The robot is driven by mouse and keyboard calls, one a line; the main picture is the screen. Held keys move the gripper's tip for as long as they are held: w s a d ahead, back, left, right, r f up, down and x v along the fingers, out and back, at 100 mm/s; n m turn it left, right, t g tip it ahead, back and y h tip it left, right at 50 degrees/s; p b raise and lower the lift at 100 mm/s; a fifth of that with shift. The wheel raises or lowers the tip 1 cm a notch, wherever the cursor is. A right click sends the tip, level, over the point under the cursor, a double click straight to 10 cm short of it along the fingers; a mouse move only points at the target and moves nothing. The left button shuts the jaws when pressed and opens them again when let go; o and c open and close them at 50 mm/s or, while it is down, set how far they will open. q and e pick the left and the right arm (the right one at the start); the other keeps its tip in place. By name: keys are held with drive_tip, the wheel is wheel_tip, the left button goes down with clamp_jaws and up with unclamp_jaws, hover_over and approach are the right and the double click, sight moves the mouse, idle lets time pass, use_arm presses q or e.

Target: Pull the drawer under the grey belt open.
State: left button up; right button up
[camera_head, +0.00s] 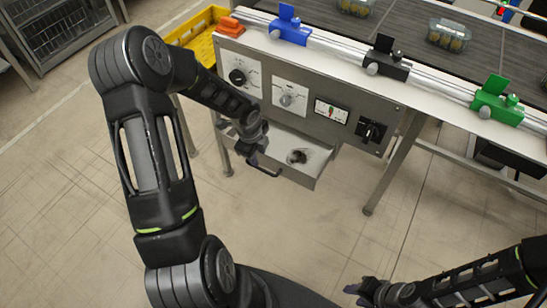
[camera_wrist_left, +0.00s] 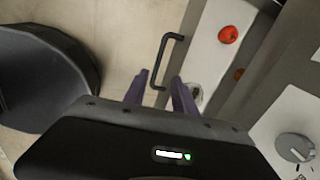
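The drawer (camera_head: 312,181) under the belt's control panel stands pulled out, its light inside showing. It also shows in the left wrist view (camera_wrist_left: 211,50). Its dark bar handle (camera_wrist_left: 167,50) is on the front face. My left gripper (camera_head: 255,158) is at the drawer front, close to the handle. In the left wrist view its two purple fingers (camera_wrist_left: 159,82) are apart, with one end of the handle showing between the tips. I cannot tell whether they touch it. My right gripper (camera_head: 358,294) is low at the bottom edge, away from the drawer; its finger opening is unclear.
A red round item (camera_wrist_left: 228,34) lies in the drawer. The grey belt (camera_head: 410,35) carries clear punnets (camera_head: 449,35). Blue (camera_head: 289,30), black (camera_head: 386,60) and green (camera_head: 497,103) fixtures line its edge. A table leg (camera_head: 390,172) stands right of the drawer; the floor before it is clear.

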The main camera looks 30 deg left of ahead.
sight(261, 168)
use_arm(q)
drive_tip(key=shift+s+m, duration=0.2)
drive_tip(key=shift+m, duration=0.1)
drive_tip(key=shift+w+f+b, duration=0.2)
drive_tip(key=shift+w+f, duration=0.05)
drive_tip(key=shift+f, duration=1.05)
drive_tip(key=shift+w+f+b, duration=0.2)
drive_tip(key=shift+f+b, duration=0.05)
drive_tip(key=shift+f, duration=1.05)
drive_tip(key=shift+w+f+b, duration=0.2)
drive_tip(key=shift+w+f, duration=0.05)
drive_tip(key=shift+f, duration=1.05)
clamp_jaws()
